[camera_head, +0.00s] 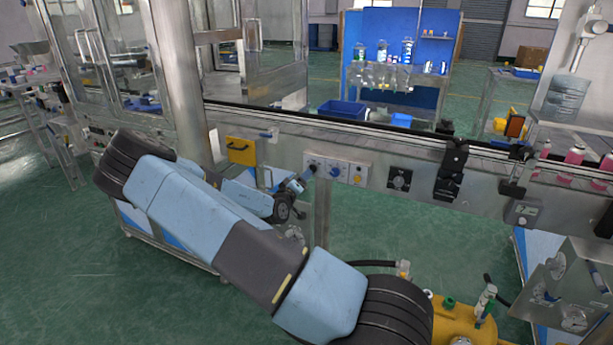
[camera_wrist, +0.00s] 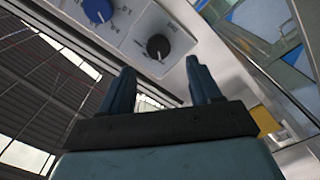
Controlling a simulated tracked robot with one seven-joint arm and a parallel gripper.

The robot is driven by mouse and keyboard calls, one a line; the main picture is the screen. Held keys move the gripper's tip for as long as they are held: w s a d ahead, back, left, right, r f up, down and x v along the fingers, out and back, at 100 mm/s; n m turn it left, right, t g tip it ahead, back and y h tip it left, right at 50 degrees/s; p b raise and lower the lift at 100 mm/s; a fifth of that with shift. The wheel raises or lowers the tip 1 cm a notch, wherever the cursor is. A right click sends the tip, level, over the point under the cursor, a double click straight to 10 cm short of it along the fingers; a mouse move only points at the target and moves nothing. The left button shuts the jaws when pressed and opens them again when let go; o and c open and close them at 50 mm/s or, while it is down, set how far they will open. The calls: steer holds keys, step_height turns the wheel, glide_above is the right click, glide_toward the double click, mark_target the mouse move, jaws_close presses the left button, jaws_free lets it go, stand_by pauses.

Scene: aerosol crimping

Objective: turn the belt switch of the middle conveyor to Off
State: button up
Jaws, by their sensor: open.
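A white control panel (camera_head: 346,163) is on the steel front of the middle conveyor. It carries a blue knob (camera_head: 335,171); my fingers partly cover its left end. In the wrist view the panel shows the blue knob (camera_wrist: 98,10) and a black knob (camera_wrist: 158,46) with small markings around it, too blurred to read. My gripper (camera_head: 304,180) is open in front of the panel's left end. In the wrist view its two fingers (camera_wrist: 162,78) stand apart, with the black knob beyond the gap between them, apparently not touched.
A yellow handle plate (camera_head: 241,151) is left of the panel. A black dial (camera_head: 400,178) and black brackets (camera_head: 452,170) are to its right. A steel post (camera_head: 321,212) stands below. A yellow tank (camera_head: 455,318) with hoses is at the bottom right, near my arm.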

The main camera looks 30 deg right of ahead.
steer(key=v, duration=0.7)
steer(key=shift+s+a, duration=0.15)
steer(key=shift+a, duration=0.05)
